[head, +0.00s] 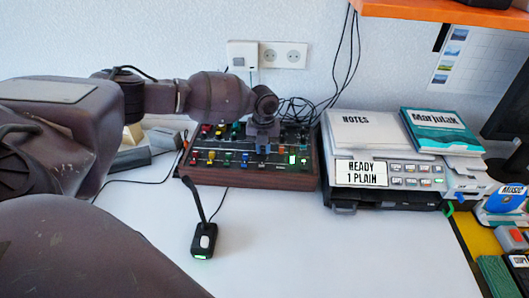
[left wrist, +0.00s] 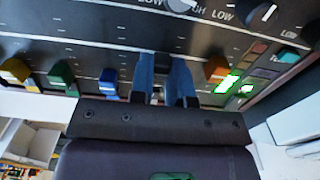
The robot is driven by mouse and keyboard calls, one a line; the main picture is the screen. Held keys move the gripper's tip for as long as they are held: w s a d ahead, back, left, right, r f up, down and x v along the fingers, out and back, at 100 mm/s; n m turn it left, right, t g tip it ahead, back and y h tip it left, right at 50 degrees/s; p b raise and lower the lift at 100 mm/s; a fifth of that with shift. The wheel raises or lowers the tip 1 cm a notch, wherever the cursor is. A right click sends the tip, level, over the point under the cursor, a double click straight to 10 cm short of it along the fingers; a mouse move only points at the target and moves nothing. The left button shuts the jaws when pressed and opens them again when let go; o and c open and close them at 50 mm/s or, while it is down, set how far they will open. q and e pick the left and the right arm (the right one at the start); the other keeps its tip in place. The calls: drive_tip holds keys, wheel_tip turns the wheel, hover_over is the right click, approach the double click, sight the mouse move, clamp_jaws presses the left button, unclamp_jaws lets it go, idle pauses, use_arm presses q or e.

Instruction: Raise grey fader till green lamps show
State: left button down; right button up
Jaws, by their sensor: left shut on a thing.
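The mixing console (head: 250,181), a dark panel in a wooden case, stands against the wall in the head view. My left gripper (head: 263,148) reaches down onto its fader rows. In the left wrist view, the blue-grey fingers of my left gripper (left wrist: 162,84) are shut around the grey fader (left wrist: 158,92), which is mostly hidden between them. An orange fader (left wrist: 215,70) is to the right of it, and a blue fader (left wrist: 108,82) to the left. A lit green lamp (left wrist: 228,84) shows beside the orange fader, with a paler one (left wrist: 246,90) next to it. My right gripper is not in view.
A green fader (left wrist: 62,78) and a yellow fader (left wrist: 15,72) stand further left. A desk microphone (head: 203,241) stands in front of the console. A printer (head: 385,175) with papers and a book on top is at its right.

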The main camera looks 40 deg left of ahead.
sight(263, 148)
use_arm(q)
drive_tip(key=shift+w+a, duration=0.1)
drive_tip(key=c, duration=1.1)
unclamp_jaws()
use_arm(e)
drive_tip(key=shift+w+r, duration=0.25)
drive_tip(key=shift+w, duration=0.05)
use_arm(q)
drive_tip(key=shift+r, duration=0.1)
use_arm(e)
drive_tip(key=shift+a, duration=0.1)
use_arm(q)
drive_tip(key=shift+r, duration=0.25)
wheel_tip(263, 148, up, 10)
drive_tip(key=shift+r+p, duration=0.1)
drive_tip(key=shift+p, duration=0.7)
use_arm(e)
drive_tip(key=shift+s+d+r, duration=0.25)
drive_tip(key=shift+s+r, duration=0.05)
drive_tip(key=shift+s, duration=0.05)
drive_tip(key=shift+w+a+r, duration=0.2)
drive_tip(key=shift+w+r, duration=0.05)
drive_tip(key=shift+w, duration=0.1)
